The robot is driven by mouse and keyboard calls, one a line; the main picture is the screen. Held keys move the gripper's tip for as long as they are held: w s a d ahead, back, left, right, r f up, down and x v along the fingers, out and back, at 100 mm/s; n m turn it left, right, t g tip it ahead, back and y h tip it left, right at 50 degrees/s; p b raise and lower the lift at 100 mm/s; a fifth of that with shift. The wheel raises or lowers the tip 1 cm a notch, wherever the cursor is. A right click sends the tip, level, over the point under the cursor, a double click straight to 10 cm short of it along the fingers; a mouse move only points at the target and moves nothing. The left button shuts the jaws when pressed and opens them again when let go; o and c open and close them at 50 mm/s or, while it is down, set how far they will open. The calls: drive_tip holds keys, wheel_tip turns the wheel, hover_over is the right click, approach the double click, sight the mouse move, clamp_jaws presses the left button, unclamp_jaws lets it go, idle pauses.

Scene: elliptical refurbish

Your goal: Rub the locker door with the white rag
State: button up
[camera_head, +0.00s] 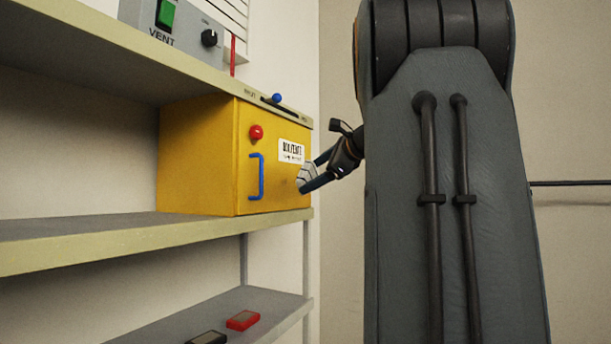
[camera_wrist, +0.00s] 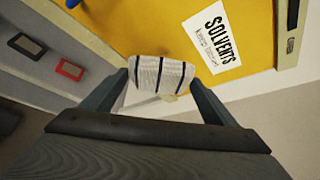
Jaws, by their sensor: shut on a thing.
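The yellow locker (camera_head: 200,155) stands on the middle shelf. Its door (camera_head: 275,175) has a blue handle (camera_head: 257,177), a red knob (camera_head: 256,132) and a white label reading SOLVENTS (camera_wrist: 212,40). My gripper (camera_head: 311,176) is at the right part of the door, below the label. It is shut on the white rag (camera_wrist: 160,75), which has dark stripes and also shows in the head view (camera_head: 306,177). The rag is at the door's face; whether it touches cannot be told for sure. The door looks closed.
A grey panel marked VENT with a green switch (camera_head: 166,14) sits on the upper shelf (camera_head: 75,40). Red (camera_head: 243,320) and dark (camera_head: 207,338) small boxes lie on the lower shelf.

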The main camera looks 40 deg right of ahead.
sight(280, 178)
drive_tip(key=w, duration=0.1)
drive_tip(key=w+a, duration=0.2)
drive_tip(key=w, duration=0.1)
drive_tip(key=shift+w+a, duration=0.35)
drive_tip(key=shift+w, duration=0.45)
drive_tip(key=shift+w+a+p, duration=0.2)
drive_tip(key=shift+w+p, duration=0.05)
drive_tip(key=shift+w, duration=0.2)
drive_tip(key=shift+w+a+p, duration=0.2)
drive_tip(key=shift+w+p, duration=0.05)
drive_tip(key=shift+w, duration=0.2)
idle(0.5)
drive_tip(key=shift+w+d+p, duration=0.2)
drive_tip(key=shift+d+p, duration=0.15)
drive_tip(key=shift+d, duration=0.3)
drive_tip(key=shift+w+d+p, duration=0.25)
drive_tip(key=shift+d+p, duration=0.05)
drive_tip(key=shift+d, duration=0.3)
drive_tip(key=shift+w+d+p, duration=0.2)
drive_tip(key=shift+d+p, duration=0.15)
drive_tip(key=shift+d, duration=0.3)
drive_tip(key=shift+w, duration=0.15)
drive_tip(key=shift+a, duration=0.15)
drive_tip(key=shift+s+a+b, duration=0.2)
drive_tip(key=shift+a, duration=0.45)
drive_tip(key=shift+s+a+b, duration=0.2)
drive_tip(key=shift+s+a, duration=0.05)
drive_tip(key=shift+a, duration=0.35)
drive_tip(key=shift+s+a+b, duration=0.2)
drive_tip(key=shift+a, duration=0.45)
